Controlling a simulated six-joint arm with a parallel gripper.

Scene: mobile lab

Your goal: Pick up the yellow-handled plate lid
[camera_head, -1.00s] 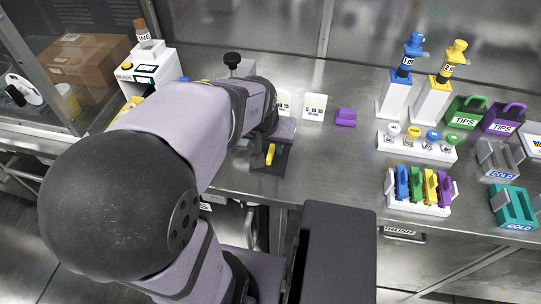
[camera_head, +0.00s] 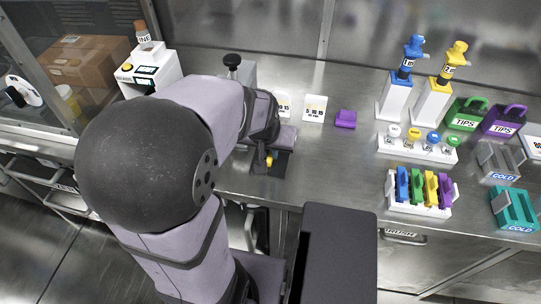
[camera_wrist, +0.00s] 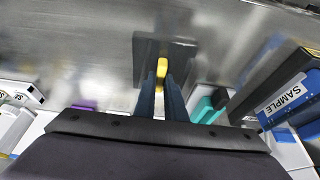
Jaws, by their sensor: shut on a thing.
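The plate lid is a dark flat piece with a yellow handle. In the head view the yellow handle (camera_head: 268,161) shows just past the end of my arm, and the dark lid (camera_head: 281,164) is partly hidden by my wrist. In the wrist view the dark lid (camera_wrist: 142,62) lies beyond my fingers, with the yellow handle (camera_wrist: 162,70) between their tips. My gripper (camera_wrist: 162,82) is shut on the yellow handle. I cannot tell whether the lid is touching the table or raised.
A purple block (camera_head: 345,118) and white cards (camera_head: 314,108) stand right of my gripper. A white rack with coloured tools (camera_head: 419,206), pipette stands (camera_head: 431,100) and tip boxes (camera_head: 466,113) are farther right. A white device (camera_head: 150,72) stands at left. The table between is clear.

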